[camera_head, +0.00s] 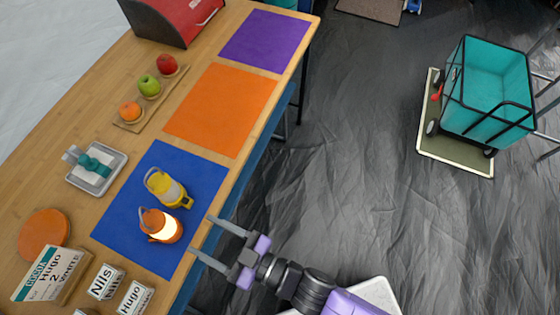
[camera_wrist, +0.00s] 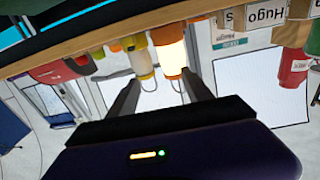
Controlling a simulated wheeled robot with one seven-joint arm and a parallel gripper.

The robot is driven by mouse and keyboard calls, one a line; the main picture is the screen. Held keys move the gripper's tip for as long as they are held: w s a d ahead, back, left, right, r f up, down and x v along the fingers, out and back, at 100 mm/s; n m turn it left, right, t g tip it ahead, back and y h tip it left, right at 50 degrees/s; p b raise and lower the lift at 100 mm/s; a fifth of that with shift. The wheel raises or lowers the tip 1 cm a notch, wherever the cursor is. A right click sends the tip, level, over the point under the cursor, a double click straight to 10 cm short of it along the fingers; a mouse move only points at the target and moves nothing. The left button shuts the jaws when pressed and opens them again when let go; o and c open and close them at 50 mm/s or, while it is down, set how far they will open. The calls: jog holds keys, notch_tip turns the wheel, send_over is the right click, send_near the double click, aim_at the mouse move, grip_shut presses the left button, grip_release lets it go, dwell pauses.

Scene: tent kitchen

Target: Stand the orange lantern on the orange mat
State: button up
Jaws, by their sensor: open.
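The orange lantern (camera_head: 162,226), with a glowing pale body, stands on the blue mat (camera_head: 128,207) near its front part. A yellow lantern (camera_head: 168,188) stands close behind it on the same mat. The orange mat (camera_head: 221,108) lies bare farther along the table. My gripper (camera_head: 203,236) is open and empty at the table's front edge, its fingers pointing toward the orange lantern with a gap left. In the wrist view the orange lantern (camera_wrist: 171,53) shows ahead, between the fingertips, and the yellow lantern (camera_wrist: 141,61) is beside it.
A purple mat (camera_head: 264,40) lies beyond the orange mat. A wooden board (camera_head: 124,124) with an orange and two apples, a grey tray (camera_head: 112,176), an orange disc (camera_head: 43,229) and name signs (camera_head: 106,281) share the table. A teal cart (camera_head: 492,88) stands on the floor at right.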

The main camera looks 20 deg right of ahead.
jog(key=s+d+r+m+t+h, duration=0.1)
jog(key=s+d+r+m+h, duration=0.1)
jog(key=d, duration=0.6)
jog(key=s+d+r+m+t+h, duration=0.1)
jog(key=s+d+h, duration=0.3)
jog(key=d, duration=0.4)
jog(key=s+d+r+m+h, duration=0.3)
jog(key=s+d, duration=0.1)
jog(key=d, duration=0.4)
jog(key=shift+d+t, duration=0.3)
jog(key=shift+t, duration=0.1)
jog(key=shift+o, duration=0.2)
jog(key=s+d+r+m+h, duration=0.2)
jog(key=s+d+r+h, duration=0.1)
jog(key=s+d+r, duration=0.1)
jog(key=shift+s+d+r+m+h, duration=0.3)
jog(key=shift+s+d+r+h, duration=0.15)
jog(key=shift+r, duration=0.4)
jog(key=o, duration=0.3)
jog(key=shift+s+d+r+g, duration=0.15)
jog(key=shift+r+g, duration=0.15)
